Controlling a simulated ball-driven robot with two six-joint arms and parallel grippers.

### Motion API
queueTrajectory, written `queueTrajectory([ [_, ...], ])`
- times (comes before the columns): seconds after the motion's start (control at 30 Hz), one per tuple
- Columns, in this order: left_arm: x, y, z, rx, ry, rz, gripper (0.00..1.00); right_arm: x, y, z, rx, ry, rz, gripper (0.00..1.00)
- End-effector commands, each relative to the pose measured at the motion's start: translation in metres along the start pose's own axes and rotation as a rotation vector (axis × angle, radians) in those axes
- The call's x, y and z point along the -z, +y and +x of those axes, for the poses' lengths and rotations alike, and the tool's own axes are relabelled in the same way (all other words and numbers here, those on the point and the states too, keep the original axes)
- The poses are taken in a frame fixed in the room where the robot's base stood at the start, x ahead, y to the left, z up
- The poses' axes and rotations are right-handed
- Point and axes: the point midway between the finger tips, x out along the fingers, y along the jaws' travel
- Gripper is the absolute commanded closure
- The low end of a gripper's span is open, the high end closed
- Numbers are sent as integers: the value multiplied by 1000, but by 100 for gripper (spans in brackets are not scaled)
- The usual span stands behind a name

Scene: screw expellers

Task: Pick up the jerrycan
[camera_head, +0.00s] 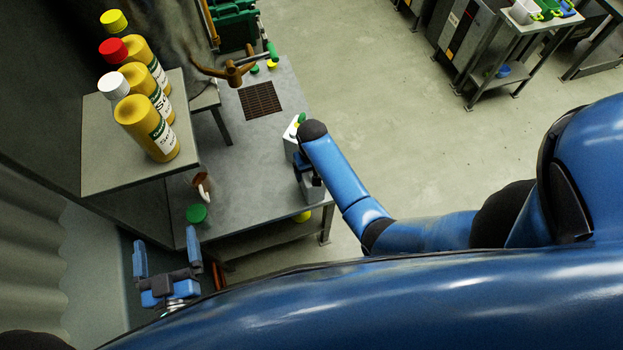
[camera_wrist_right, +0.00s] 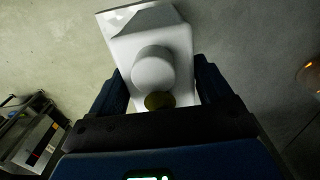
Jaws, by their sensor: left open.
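A white jerrycan with a round white cap (camera_wrist_right: 145,28) is in the right wrist view, between the two dark fingers of my right gripper (camera_wrist_right: 158,82). The fingers lie along both sides of it, but I cannot tell whether they press on it. In the head view a pale part of it (camera_head: 290,140) shows at the end of my right arm, at the table's right edge; the arm hides much of it and the right fingertips. My left gripper (camera_head: 166,240) is open and empty at the lower left, in front of the table.
The grey metal table (camera_head: 240,195) carries a brown mug (camera_head: 203,187), a green-lidded jar (camera_head: 195,213) and a dark grate (camera_head: 260,100). A raised shelf (camera_head: 110,165) at the left holds several yellow bottles (camera_head: 145,125).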

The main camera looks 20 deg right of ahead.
Motion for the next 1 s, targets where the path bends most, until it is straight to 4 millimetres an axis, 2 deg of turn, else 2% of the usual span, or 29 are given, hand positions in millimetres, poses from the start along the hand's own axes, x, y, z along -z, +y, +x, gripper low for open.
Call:
queueTrajectory([
  [0.03,0,0,0,0,0,0,0,0,0,0,0,0,0,43],
  [0.07,0,0,0,0,0,0,0,0,0,0,0,0,0,48],
  [0.4,0,0,0,0,0,0,0,0,0,0,0,1,0,100],
  [0.77,1,0,0,0,0,0,0,1,0,-2,0,3,0,100],
  [1.0,10,0,0,0,0,0,0,3,0,-12,0,3,0,100],
])
